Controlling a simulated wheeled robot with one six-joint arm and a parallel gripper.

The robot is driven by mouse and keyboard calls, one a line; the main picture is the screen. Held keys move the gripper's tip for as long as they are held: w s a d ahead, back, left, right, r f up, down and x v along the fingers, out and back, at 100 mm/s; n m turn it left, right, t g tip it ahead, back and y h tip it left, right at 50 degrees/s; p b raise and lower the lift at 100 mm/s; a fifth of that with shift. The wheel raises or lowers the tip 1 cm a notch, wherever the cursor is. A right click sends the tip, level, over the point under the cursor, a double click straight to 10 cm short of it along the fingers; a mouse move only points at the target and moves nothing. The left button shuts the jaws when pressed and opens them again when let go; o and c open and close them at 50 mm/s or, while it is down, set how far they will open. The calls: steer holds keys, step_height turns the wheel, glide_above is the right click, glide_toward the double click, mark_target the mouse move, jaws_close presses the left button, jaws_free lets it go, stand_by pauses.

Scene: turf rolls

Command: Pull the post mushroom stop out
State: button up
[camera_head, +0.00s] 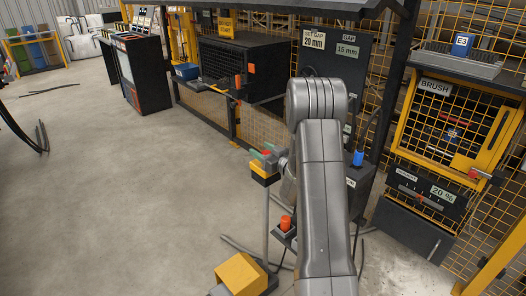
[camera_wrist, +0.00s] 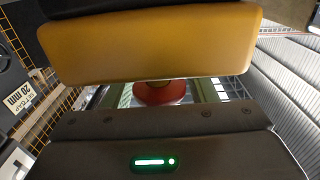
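The post mushroom stop (camera_head: 266,154) is a small red head on a yellow box (camera_head: 263,167) at the top of a thin grey post (camera_head: 266,215). In the wrist view the red mushroom head (camera_wrist: 160,93) shows between the large yellow box (camera_wrist: 150,45) and my dark gripper body with its green light. My gripper (camera_head: 265,157) is at the mushroom, with greenish finger parts on either side of it. The gripper body hides part of the head in the wrist view, so I cannot tell whether the fingers touch it.
An orange button (camera_head: 286,224) and a yellow box (camera_head: 240,273) stand low near my arm. A brush cage (camera_head: 446,125) is at the right, a dark mesh cabinet (camera_head: 243,68) behind. Cables lie on the floor near the post. The concrete floor at left is mostly clear.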

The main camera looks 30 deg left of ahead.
jaws_close()
steer(key=shift+r, duration=1)
steer(key=shift+o, duration=1.5)
jaws_free()
steer(key=shift+d, duration=0.1)
steer(key=b+v, duration=0.1)
steer(key=v, duration=1.2)
steer(key=shift+s+d, duration=0.2)
steer(key=shift+d, duration=0.1)
steer(key=shift+a+f, duration=0.1)
steer(key=x, duration=1.3)
steer(key=shift+w+a+p, duration=0.15)
steer(key=shift+a+p, duration=0.15)
steer(key=shift+f, duration=0.7)
